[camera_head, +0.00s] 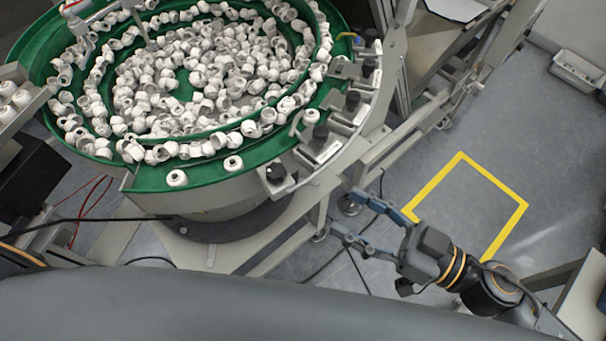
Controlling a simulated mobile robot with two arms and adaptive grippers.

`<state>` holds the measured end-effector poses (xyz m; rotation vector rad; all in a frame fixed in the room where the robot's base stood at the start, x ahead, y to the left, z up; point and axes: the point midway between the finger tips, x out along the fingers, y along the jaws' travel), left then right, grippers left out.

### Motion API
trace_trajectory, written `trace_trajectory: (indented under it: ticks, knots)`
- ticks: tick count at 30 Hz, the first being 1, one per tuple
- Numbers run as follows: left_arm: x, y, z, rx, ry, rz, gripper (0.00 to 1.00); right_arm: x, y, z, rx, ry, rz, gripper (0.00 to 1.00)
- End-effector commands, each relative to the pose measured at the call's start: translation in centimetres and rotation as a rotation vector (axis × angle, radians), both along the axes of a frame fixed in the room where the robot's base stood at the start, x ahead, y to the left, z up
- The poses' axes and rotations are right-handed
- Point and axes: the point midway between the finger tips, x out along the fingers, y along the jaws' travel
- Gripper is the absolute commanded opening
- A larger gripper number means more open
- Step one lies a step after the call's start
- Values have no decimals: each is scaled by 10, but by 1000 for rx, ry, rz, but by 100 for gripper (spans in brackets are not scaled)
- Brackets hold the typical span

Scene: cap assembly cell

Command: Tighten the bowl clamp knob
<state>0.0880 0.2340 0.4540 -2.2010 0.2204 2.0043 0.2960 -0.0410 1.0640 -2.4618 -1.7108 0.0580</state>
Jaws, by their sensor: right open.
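A green feeder bowl (205,176) full of white caps fills the upper left. Several black clamp knobs sit on metal blocks along its right rim. The nearest knob (276,172) is at the lower right of the bowl, with another knob (320,132) above and to the right of it. I cannot tell which one is the bowl clamp knob. My right gripper (345,212) is open and empty, its fingers pointing left, below and to the right of the nearest knob and apart from it in the picture. My left gripper is not in view.
White caps (200,85) fill the bowl. A metal frame (318,215) supports it, close to my right fingertips. Cables run along the floor at the left and below the frame. Grey floor with a yellow marked outline (443,183) lies open at the right. A grey bin (578,72) stands at the far right.

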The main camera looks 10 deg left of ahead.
Motion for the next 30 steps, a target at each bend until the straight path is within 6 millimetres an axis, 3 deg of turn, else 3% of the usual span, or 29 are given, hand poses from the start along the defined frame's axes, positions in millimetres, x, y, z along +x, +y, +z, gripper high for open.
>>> trace_trajectory:
  ticks: [5,11,21,30]
  knots:
    - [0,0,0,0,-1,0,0,4,-4,-2,-93,-114,8,55]
    - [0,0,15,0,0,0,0,12,12,3,-93,-118,6,55]
    - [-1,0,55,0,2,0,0,35,80,4,-90,-117,8,55]
    - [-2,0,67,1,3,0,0,49,119,-1,-93,-114,8,55]
